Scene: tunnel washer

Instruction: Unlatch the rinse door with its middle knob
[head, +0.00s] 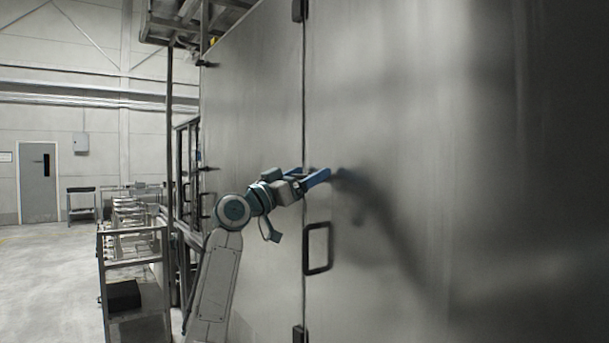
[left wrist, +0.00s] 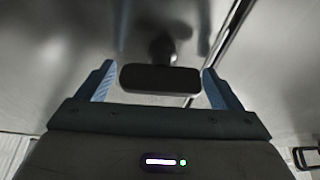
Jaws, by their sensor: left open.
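The rinse door (head: 400,110) is a large grey steel panel beside a dark vertical seam. My left gripper (head: 320,176), with blue fingers, is open close to the door, just right of the seam. In the left wrist view a black bar-shaped knob (left wrist: 160,79) lies between the two spread fingers, with a visible gap on each side. Its dark stem runs back to the steel face. In the head view the knob is mostly hidden by the fingers and hard to tell from the shadow. My right gripper is not in view.
A black loop handle (head: 318,248) stands out from the door below my left gripper. Dark fittings sit on the seam above (head: 299,10) and below (head: 299,334). Metal carts (head: 132,262) stand at the left, with open floor (head: 45,290) beyond.

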